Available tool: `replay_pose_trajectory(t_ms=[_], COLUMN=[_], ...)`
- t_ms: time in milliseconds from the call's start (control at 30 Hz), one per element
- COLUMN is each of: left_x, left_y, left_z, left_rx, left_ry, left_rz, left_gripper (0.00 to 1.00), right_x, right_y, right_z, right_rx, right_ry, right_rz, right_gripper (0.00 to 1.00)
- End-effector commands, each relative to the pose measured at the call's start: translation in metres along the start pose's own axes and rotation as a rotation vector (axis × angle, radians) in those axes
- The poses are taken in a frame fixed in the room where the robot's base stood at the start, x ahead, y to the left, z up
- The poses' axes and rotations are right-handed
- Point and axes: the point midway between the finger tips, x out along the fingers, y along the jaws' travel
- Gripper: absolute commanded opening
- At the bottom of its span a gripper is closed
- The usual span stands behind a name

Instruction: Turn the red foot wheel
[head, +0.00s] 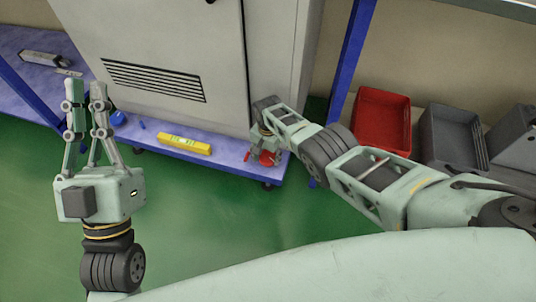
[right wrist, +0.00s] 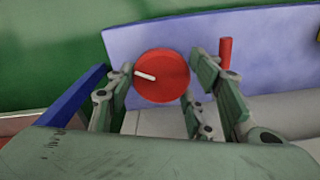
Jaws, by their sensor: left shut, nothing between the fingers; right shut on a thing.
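The red foot wheel (right wrist: 163,78) is a flat red disc with a white mark, on the blue base plate. My right gripper (right wrist: 163,98) has its fingers on either side of the wheel and is shut on it. In the head view my right gripper (head: 264,155) reaches down to the plate's right end, where a little of the red wheel (head: 269,161) shows around the fingers. My left gripper (head: 86,90) points up at the left, shut and empty, well away from the wheel.
A grey cabinet (head: 190,40) stands on the blue base (head: 222,160). A yellow block (head: 184,144) lies on the base. A red peg (right wrist: 225,52) stands beside the wheel. Red (head: 381,122) and grey (head: 452,135) bins are at the right. Green floor is free in front.

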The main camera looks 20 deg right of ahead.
Motion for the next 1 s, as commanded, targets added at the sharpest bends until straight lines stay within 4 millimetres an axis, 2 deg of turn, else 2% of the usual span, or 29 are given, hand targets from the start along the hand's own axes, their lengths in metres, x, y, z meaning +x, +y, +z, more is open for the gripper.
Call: replay_pose_trajectory(t_ms=[133,167,367,767,1000], left_x=[0.000,0.000,0.000,-0.001,-0.001], left_y=[0.000,0.000,0.000,0.001,0.001], left_z=[0.000,0.000,0.000,0.000,0.000], left_rx=[0.000,0.000,0.000,-0.003,-0.002], left_ry=[0.000,0.000,0.000,-0.001,0.000], left_rz=[0.000,0.000,0.000,0.001,0.001], left_gripper=[0.00,0.00,0.00,0.00,0.00], right_x=[0.001,0.001,0.001,-0.001,-0.015], right_y=[0.004,0.004,0.003,0.001,-0.001], right_z=[-0.003,-0.003,-0.002,0.000,-0.001], right_rx=[0.000,0.000,0.000,-0.001,-0.001], right_ry=[0.002,0.002,0.001,0.000,-0.001], right_rz=[0.010,0.010,0.007,0.003,-0.001], right_gripper=[0.22,0.49,0.66,0.66,0.66])
